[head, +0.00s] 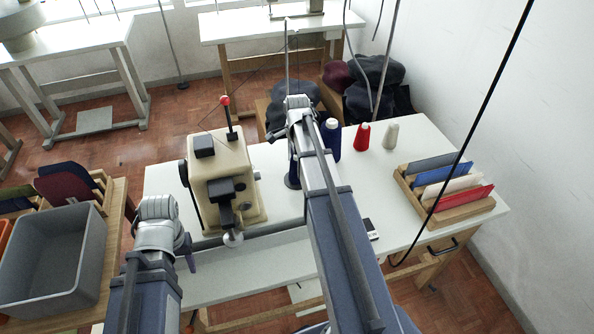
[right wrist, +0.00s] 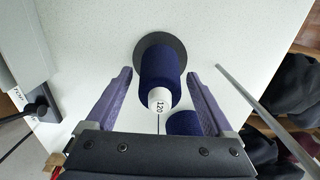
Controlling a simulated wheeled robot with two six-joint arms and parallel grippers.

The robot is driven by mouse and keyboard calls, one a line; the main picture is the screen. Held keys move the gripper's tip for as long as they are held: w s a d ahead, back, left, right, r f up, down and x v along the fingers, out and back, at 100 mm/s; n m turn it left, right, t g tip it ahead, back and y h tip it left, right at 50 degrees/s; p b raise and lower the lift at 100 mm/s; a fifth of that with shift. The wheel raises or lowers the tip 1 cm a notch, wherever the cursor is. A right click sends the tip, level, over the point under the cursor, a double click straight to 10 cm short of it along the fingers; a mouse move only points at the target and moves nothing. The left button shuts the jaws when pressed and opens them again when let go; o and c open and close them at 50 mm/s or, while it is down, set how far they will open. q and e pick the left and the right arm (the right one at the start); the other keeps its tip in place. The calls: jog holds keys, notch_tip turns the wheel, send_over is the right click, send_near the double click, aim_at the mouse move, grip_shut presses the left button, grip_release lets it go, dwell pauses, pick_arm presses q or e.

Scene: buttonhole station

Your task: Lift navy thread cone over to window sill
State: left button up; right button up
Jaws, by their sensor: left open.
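A navy thread cone (right wrist: 160,68) with a white tip marked 120 stands on a dark round base in the right wrist view. My right gripper (right wrist: 159,74) is open, with one finger on each side of this cone and gaps showing. In the head view my right arm hides most of that cone. A second navy cone (right wrist: 183,123) stands close by; it also shows in the head view (head: 331,140), just right of my arm. My left gripper (head: 190,258) is open and empty, left of the sewing machine. I cannot clearly make out the window sill.
The sewing machine (head: 222,180) stands on the white table (head: 400,220). A red cone (head: 362,137) and a cream cone (head: 390,136) stand behind. A wooden rack (head: 455,205) of coloured pieces is at right, a grey bin (head: 52,262) at left. Cables hang at right.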

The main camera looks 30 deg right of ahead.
jog(key=c, duration=1.3)
pick_arm(q)
notch_tip(320, 180, up, 10)
jog(key=p, duration=1)
pick_arm(e)
notch_tip(320, 180, up, 10)
